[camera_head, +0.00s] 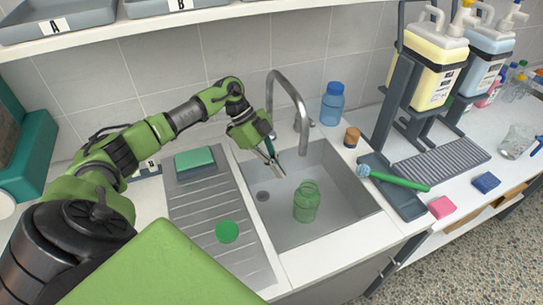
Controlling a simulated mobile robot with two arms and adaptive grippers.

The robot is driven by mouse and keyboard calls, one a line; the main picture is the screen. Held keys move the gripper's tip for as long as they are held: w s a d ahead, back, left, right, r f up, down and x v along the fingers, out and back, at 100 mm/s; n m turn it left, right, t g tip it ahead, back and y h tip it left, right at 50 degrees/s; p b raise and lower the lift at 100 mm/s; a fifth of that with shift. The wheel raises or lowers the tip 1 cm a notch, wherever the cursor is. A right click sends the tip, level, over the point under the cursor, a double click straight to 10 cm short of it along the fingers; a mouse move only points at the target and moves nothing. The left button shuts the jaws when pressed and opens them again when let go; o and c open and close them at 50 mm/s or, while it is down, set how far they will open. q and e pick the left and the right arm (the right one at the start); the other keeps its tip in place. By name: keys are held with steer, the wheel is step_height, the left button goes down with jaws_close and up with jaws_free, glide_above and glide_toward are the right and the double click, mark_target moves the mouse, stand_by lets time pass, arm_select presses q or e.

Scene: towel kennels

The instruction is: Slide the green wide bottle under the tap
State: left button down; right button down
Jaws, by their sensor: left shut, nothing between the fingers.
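The green wide bottle (306,203) is see-through and stands upright in the steel sink (325,165), near the middle of its floor. Its mouth looks uncapped. The tap (293,96) is a curved steel spout behind the sink, with its end above the back part of the basin. My left gripper (274,165) is shut and empty, pointing down over the left back of the sink. It is behind and to the left of the bottle, apart from it. My right gripper is not in view.
A green lid (227,231) lies on the ribbed drainboard, and a green-and-grey sponge (194,160) lies behind it. A blue bottle (332,104) stands behind the sink. A green-handled brush (399,181) lies right of the sink, near the dispenser stand.

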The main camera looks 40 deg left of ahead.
arm_select(q)
steer(key=p, duration=0.3)
glide_above(299, 196)
steer(key=shift+w+r, duration=0.15)
steer(key=shift+r, duration=0.15)
steer(key=shift+f, duration=1.05)
steer(key=a, duration=0.4)
steer(key=shift+s+f, duration=0.1)
steer(key=shift+s, duration=0.3)
steer(key=shift+d, duration=0.1)
